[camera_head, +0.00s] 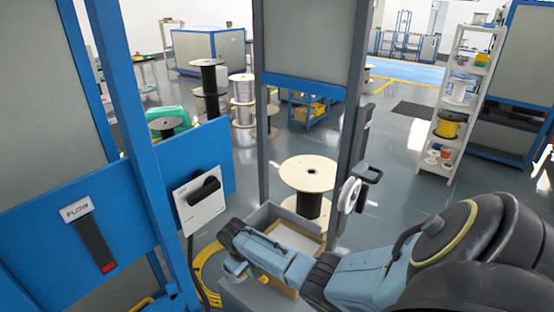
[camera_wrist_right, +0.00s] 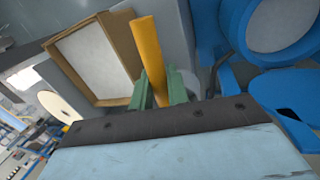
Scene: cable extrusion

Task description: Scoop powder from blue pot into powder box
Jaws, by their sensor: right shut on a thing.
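My right gripper (camera_wrist_right: 160,90), with green fingers, is shut on a yellow-orange handle (camera_wrist_right: 148,52), taken to be the scoop's. The scoop's bowl cannot be made out. The powder box (camera_wrist_right: 138,70), brown-rimmed with a pale grey-white inside, lies just left of the handle in the right wrist view. It also shows in the head view (camera_head: 318,246), partly behind my right arm. The blue pot (camera_wrist_right: 236,28) with a whitish inside is at the upper right of the right wrist view, apart from the fingers. My right gripper (camera_head: 236,268) is low and left of the box in the head view. My left gripper is not in view.
A blue frame with a FLOW lever (camera_head: 95,243) and a switch panel (camera_head: 197,200) stands close on the left. A cable spool (camera_head: 308,174) stands behind the box. A yellow cable coil (camera_head: 208,268) is low left. A white shelf (camera_head: 460,95) stands far right.

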